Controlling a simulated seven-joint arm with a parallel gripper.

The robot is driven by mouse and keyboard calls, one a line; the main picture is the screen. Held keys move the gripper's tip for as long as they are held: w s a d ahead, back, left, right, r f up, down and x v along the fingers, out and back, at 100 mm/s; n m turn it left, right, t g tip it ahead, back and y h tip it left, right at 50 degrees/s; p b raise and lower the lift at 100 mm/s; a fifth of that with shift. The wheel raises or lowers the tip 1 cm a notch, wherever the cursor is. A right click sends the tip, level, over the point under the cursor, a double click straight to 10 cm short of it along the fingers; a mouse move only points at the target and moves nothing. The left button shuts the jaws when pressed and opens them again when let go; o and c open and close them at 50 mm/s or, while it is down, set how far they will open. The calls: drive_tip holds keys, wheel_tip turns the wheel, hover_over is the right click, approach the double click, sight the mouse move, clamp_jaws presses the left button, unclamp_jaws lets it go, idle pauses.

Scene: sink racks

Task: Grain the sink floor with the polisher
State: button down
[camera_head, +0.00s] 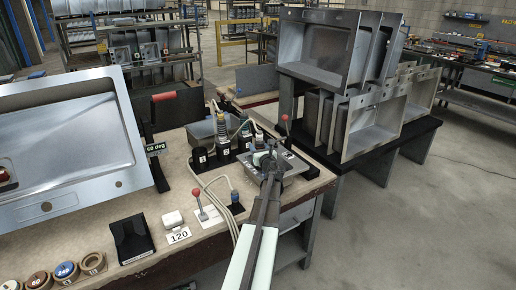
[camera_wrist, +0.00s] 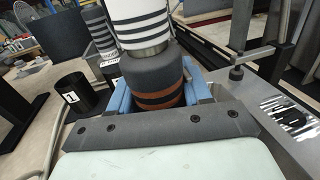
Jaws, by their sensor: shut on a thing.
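The steel sink (camera_head: 65,135) stands tilted at the left of the bench, with a "60 deg" tag at its right edge. Its floor is bare grey metal, and a small red and dark thing sits at its left side. My gripper (camera_head: 265,160) is over a metal plate at the bench's right end, away from the sink. In the wrist view its blue fingers (camera_wrist: 158,95) are shut around a dark grey cylinder with brown bands, which looks like the polisher (camera_wrist: 153,72). A white, black-striped part rises above it. Its lower end is hidden by my gripper.
Black numbered cups (camera_head: 200,159) and corded tools stand behind my gripper. Racked sinks (camera_head: 330,50) stand at the right.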

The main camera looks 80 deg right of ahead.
drive_tip(key=shift+s+a, duration=0.1)
drive_tip(key=shift+s+a, duration=0.5)
drive_tip(key=shift+a, duration=0.05)
drive_tip(key=shift+s+a+f, duration=0.1)
drive_tip(key=shift+s+a, duration=0.55)
drive_tip(key=shift+s, duration=0.05)
drive_tip(key=shift+a, duration=0.1)
drive_tip(key=shift+s+a, duration=0.5)
drive_tip(key=shift+s, duration=0.1)
wheel_tip(320, 180, up, 16)
idle(0.9)
drive_tip(key=shift+w, duration=0.1)
